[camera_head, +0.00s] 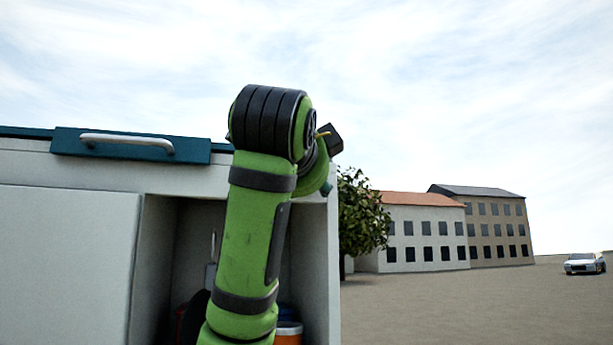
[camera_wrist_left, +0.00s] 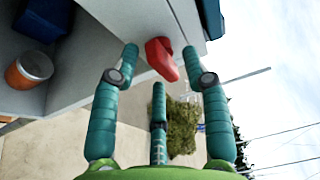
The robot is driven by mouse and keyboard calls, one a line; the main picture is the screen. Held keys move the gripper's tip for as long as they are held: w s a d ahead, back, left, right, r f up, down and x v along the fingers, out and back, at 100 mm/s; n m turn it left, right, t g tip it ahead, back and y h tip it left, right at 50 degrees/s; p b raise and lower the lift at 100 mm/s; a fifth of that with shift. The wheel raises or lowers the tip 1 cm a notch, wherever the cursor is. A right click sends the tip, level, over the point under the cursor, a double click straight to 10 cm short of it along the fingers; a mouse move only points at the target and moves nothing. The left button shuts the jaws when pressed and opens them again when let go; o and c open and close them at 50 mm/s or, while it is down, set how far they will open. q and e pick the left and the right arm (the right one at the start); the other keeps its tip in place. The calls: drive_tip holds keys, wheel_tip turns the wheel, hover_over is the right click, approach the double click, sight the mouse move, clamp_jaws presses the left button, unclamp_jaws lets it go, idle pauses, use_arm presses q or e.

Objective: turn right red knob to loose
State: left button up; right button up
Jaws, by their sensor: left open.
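The red knob (camera_wrist_left: 161,58) shows in the left wrist view, on the outer face of the white cabinet near its edge. My left gripper (camera_wrist_left: 160,66) is open, with its teal fingers pointing toward the knob. Two fingertips lie to either side of the knob in the picture, and the third is below it. I cannot tell whether any finger touches it. In the head view, my green arm (camera_head: 254,230) rises in front of the cabinet and hides most of the gripper; the knob cannot be made out there. My right gripper is not in view.
The white cabinet (camera_head: 70,250) has an open compartment with an orange container (camera_head: 288,334) inside, partly behind my arm. A teal lid with a pale handle (camera_head: 127,143) lies on top. Open paved ground (camera_head: 450,305) spreads to the right, with buildings and a car far off.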

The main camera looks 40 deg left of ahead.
use_arm(q)
clamp_jaws()
drive_tip(key=shift+f, duration=0.1)
drive_tip(key=shift+w+d+f+n+g+y+b, duration=0.2)
drive_tip(key=shift+n+y+b, duration=1.05)
drive_tip(key=shift+n, duration=2.45)
drive_tip(key=shift+w+d+r+n+g+y+b, duration=0.2)
drive_tip(key=shift+n+y+b, duration=1.05)
drive_tip(key=shift+n, duration=2.45)
drive_tip(key=shift+w+d+f+n+g+y+b, duration=0.1)
drive_tip(key=shift+w+f+n+g+y+b, duration=0.3)
drive_tip(key=shift+n+y, duration=2.4)
drive_tip(key=shift+s+r+n+h, duration=0.1)
drive_tip(key=shift+n+h, duration=0.3)
drive_tip(key=shift+n, duration=0.2)
drive_tip(key=shift+s+r+n+h, duration=0.1)
drive_tip(key=shift+n+h, duration=0.3)
drive_tip(key=shift+n, duration=0.2)
unclamp_jaws()
